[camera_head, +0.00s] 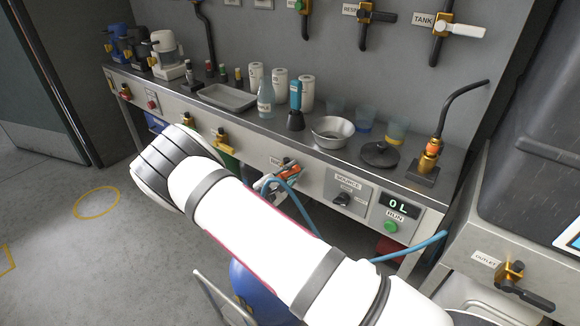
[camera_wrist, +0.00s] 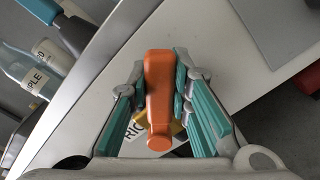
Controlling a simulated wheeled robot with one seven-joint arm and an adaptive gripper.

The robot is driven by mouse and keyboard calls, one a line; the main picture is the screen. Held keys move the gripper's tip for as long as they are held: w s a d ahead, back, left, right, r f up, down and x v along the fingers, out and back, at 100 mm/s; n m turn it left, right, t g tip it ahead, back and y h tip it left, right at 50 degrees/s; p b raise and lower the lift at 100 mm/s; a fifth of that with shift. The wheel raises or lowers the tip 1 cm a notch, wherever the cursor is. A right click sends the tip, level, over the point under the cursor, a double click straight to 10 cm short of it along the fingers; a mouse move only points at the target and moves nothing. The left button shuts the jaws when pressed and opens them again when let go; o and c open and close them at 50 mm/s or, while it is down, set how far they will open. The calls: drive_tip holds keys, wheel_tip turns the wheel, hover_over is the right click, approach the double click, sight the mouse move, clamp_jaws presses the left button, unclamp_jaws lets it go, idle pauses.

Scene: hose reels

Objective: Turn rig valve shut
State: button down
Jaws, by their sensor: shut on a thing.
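The rig valve's orange lever (camera_wrist: 158,105) fills the middle of the wrist view, with a bit of its brass body behind it and a partly covered label (camera_wrist: 134,130) that begins "RI". My gripper (camera_wrist: 160,66) has its teal-padded fingers on both sides of the lever and is shut on it. In the head view the orange lever (camera_head: 289,171) shows on the front panel of the bench, past my white arm. My arm covers part of the valve area there, and a blue hose hangs below it.
The steel bench (camera_head: 225,116) carries bottles, a steel bowl (camera_head: 332,131) and a black disc (camera_head: 380,154). On its front are a source knob (camera_head: 342,199), a "0 L" display (camera_head: 399,206) and a green run button (camera_head: 391,227). An outlet valve (camera_head: 511,272) is at lower right. Floor at left is open.

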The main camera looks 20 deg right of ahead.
drive_tip(key=shift+s+d+f+m, duration=0.2)
drive_tip(key=shift+f+m, duration=0.25)
drive_tip(key=shift+m, duration=0.35)
drive_tip(key=shift+s, duration=0.1)
drive_tip(key=c, duration=1.4)
unclamp_jaws()
drive_tip(key=shift+c, duration=0.2)
drive_tip(key=shift+r, duration=0.1)
wheel_tip(320, 180, up, 10)
drive_tip(key=shift+f, duration=0.1)
